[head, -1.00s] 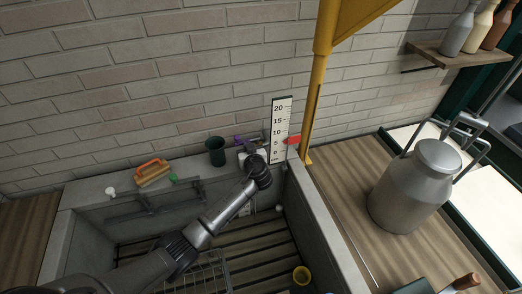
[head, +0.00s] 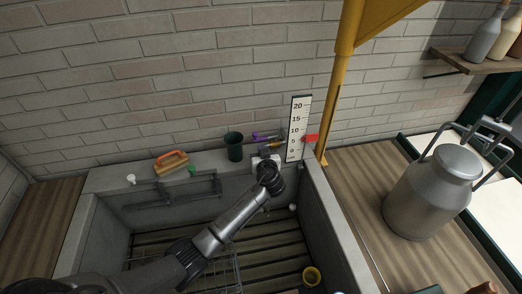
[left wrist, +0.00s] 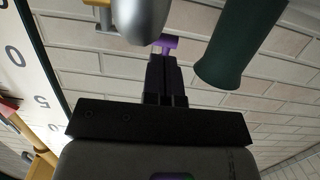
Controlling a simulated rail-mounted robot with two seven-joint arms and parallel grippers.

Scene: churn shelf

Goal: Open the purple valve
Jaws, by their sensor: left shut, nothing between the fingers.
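The purple valve (head: 256,137) shows small at the wall behind the sink, right of the green cup. In the left wrist view its purple handle (left wrist: 168,43) appears just beyond the fingertips. My left gripper (left wrist: 164,58) is shut with nothing between its fingers, and its tips point at the handle. I cannot tell whether they touch it. In the head view my left wrist hides part of the gripper below the valve. A grey rounded metal body (left wrist: 140,18) stands close to the handle in the left wrist view. My right gripper is not in view.
The dark green cup (head: 234,148) stands on the ledge left of the valve and is close in the wrist view. A numbered gauge board (head: 296,130) with a red pointer (head: 311,138) stands to the right. A yellow post (head: 335,110) and metal churn (head: 430,190) are farther right.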

